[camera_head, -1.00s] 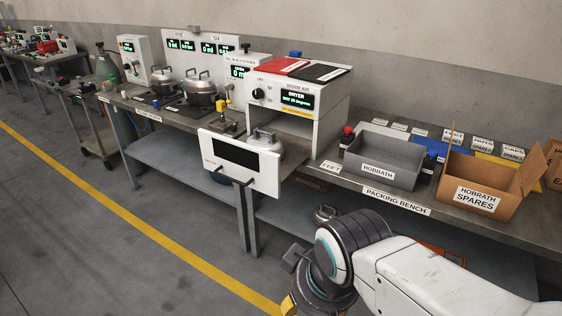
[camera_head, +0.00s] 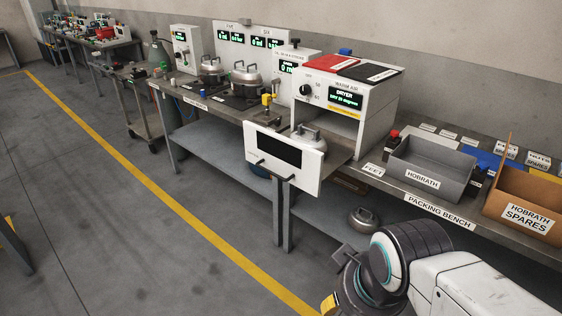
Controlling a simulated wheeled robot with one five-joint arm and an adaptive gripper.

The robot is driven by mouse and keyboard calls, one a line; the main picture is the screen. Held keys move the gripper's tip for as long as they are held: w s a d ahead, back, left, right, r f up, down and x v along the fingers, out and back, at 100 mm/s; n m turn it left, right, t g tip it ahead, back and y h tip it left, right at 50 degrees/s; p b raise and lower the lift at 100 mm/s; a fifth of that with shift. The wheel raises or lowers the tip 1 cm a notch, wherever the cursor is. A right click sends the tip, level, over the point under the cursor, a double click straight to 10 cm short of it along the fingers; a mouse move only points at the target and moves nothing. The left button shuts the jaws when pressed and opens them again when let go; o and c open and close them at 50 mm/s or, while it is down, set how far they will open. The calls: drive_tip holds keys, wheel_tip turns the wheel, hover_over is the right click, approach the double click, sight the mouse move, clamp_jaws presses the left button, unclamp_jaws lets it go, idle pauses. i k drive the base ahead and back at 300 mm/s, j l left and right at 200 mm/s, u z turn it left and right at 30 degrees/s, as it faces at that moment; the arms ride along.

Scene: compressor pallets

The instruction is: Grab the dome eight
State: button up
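Several silver domes with top handles are in view, and I cannot read a number on any of them. One dome (camera_head: 309,139) sits at the open dryer (camera_head: 350,108), behind its lowered white door (camera_head: 284,161). Another dome (camera_head: 364,220) rests on the lower shelf under the packing bench, just beyond my arm. Two more domes, one (camera_head: 211,72) and a larger one (camera_head: 246,80), stand on dark plates on the bench farther left. My gripper (camera_head: 337,290) is at the bottom right, low and in front of the bench, apart from every dome. Its fingers are mostly hidden.
A grey Hobrath bin (camera_head: 428,171) and a cardboard spares box (camera_head: 527,205) stand on the packing bench (camera_head: 440,212). The dryer door juts out over the bench's front edge. Bench legs stand below it. The floor left of the yellow line (camera_head: 170,195) is mostly clear.

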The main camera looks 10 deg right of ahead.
sight(311, 139)
drive_tip(key=i+j+u, duration=0.1)
drive_tip(key=u, duration=0.35)
drive_tip(key=i+u, duration=0.3)
drive_tip(key=u, duration=0.15)
drive_tip(key=i+u, duration=0.2)
drive_tip(key=u, duration=0.3)
drive_tip(key=i+l+u, duration=0.15)
drive_tip(key=u, duration=0.3)
